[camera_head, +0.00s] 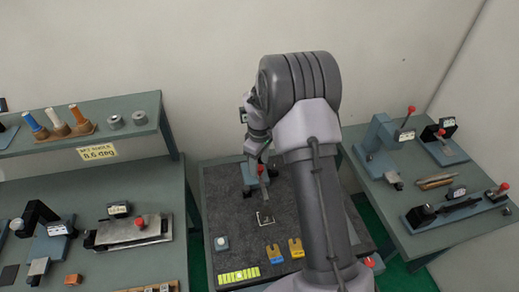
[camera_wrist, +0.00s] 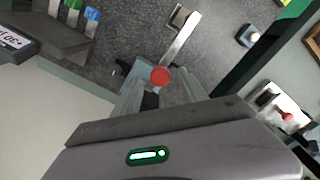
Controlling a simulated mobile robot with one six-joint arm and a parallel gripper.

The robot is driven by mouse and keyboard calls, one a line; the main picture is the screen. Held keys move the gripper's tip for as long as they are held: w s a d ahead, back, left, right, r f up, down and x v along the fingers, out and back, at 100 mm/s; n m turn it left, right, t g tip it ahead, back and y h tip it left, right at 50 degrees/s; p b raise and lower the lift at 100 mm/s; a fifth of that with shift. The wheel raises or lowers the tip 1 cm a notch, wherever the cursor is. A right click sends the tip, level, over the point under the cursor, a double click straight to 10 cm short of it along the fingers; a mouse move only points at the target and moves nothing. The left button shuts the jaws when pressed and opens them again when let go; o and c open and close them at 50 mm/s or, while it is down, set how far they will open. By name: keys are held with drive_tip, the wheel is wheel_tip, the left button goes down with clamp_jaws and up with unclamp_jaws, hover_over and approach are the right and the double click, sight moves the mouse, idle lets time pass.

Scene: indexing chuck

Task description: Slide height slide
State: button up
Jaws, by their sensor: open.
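A small blue-grey device with a red knob, which I take to be the height slide (camera_head: 250,178), stands on the dark middle bench. Its red knob (camera_wrist: 160,77) shows in the wrist view just ahead of and between my fingers; I cannot tell whether they touch it. My gripper (camera_wrist: 157,92) is open, its pale fingers on either side of the knob's line. In the head view my gripper (camera_head: 259,150) is just above the device and partly hides it. A flat metal bar (camera_wrist: 181,40) runs from beside the knob to a square metal piece.
Side benches hold a metal plate fixture (camera_head: 130,231) and several gauges. My arm hides the bench's right part.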

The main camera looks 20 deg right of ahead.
wheel_tip(320, 180, up, 16)
drive_tip(key=p, duration=0.2)
drive_tip(key=shift+r, duration=0.1)
drive_tip(key=shift+c, duration=0.2)
